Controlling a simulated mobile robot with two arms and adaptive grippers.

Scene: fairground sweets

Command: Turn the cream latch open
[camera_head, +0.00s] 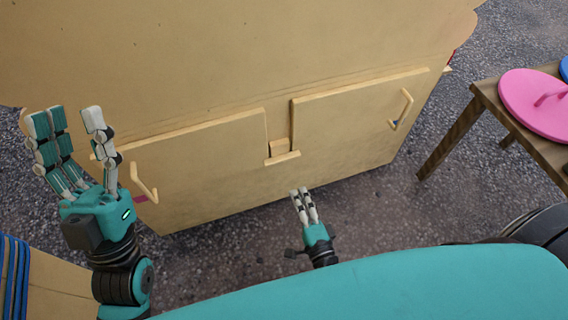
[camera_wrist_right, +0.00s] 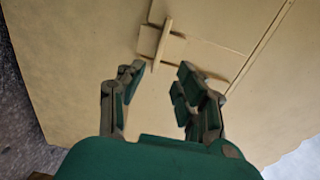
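The cream latch (camera_head: 283,159) is on the front of a cream cabinet, low between its two doors. Its bar lies nearly level in the head view, below a small upright block. In the right wrist view the latch (camera_wrist_right: 162,45) is ahead of my fingers, its bar crossing a small plate. My right gripper (camera_head: 304,192) is in front of and below the latch, apart from it. In the wrist view my right gripper (camera_wrist_right: 158,78) is open, with nothing between its fingers. My left gripper (camera_head: 70,116) is raised at the left, open and empty.
The left door (camera_head: 205,155) and right door (camera_head: 355,120) look closed, each with a bar handle: left (camera_head: 145,182), right (camera_head: 402,108). A wooden table (camera_head: 485,95) with a pink disc-shaped lid (camera_head: 535,100) stands at the right. The paved floor (camera_head: 355,215) before the cabinet is clear.

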